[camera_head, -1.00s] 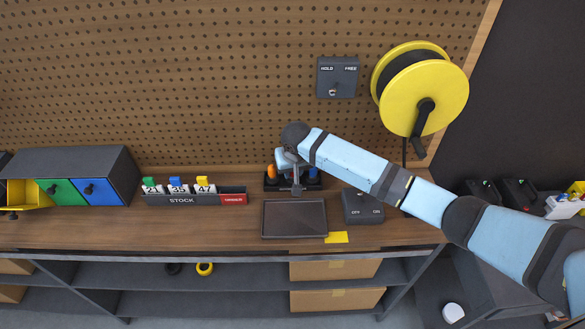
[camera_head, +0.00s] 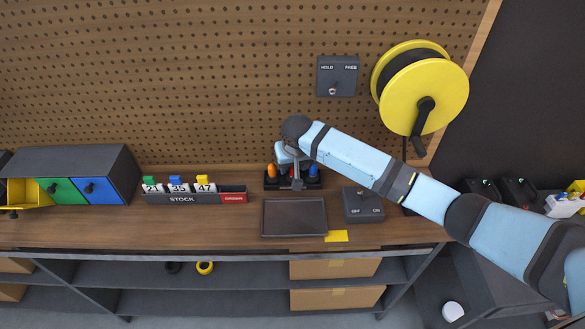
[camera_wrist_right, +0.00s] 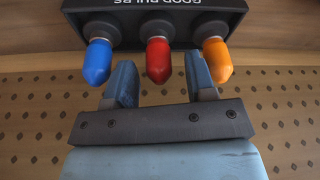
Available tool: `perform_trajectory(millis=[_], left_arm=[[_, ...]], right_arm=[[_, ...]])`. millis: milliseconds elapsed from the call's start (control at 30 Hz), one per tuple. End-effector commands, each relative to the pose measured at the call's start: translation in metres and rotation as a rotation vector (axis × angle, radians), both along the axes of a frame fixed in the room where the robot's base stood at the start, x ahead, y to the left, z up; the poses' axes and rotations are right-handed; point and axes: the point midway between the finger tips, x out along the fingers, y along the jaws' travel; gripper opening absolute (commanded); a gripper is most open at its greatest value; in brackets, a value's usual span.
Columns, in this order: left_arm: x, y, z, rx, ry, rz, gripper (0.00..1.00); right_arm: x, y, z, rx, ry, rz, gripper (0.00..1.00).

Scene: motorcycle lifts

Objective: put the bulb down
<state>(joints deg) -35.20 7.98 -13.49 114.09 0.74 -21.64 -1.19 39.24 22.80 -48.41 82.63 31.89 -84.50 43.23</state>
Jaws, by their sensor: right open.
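A dark rack labelled GOOD BULBS (camera_wrist_right: 160,10) stands on the bench at the foot of the pegboard; it also shows in the head view (camera_head: 272,185). It holds a blue bulb (camera_wrist_right: 96,62), a red bulb (camera_wrist_right: 158,60) in the middle and an orange bulb (camera_wrist_right: 217,60). In the head view the orange bulb (camera_head: 272,171) is at the left and the blue bulb (camera_head: 313,171) at the right. My right gripper (camera_wrist_right: 160,82) is open, its fingers to either side of the red bulb's end, with visible gaps. My left gripper is out of view.
A dark empty tray (camera_head: 294,218) lies in front of the rack, with an OFF/ON box (camera_head: 362,206) to its right. A STOCK card rack (camera_head: 195,198) stands to the left. A yellow reel (camera_head: 424,92) and a HOLD/FREE box (camera_head: 337,76) are on the pegboard.

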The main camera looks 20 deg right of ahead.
Motion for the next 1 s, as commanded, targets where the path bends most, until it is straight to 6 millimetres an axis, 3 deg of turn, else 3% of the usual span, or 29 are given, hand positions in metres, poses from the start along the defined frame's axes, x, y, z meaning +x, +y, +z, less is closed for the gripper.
perform_trajectory(millis=[200,433,600,1000], left_arm=[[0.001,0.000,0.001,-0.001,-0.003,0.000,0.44],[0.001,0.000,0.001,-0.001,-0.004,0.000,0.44],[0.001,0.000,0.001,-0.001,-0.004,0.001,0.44],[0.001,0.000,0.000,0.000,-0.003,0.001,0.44]], right_arm=[[-0.013,0.001,0.047,0.001,-0.003,0.001,0.51],[-0.023,0.002,0.083,0.001,0.000,0.001,0.51],[-0.026,0.002,0.094,0.000,0.001,0.000,0.51],[-0.026,0.002,0.095,0.000,0.001,0.000,0.51]])
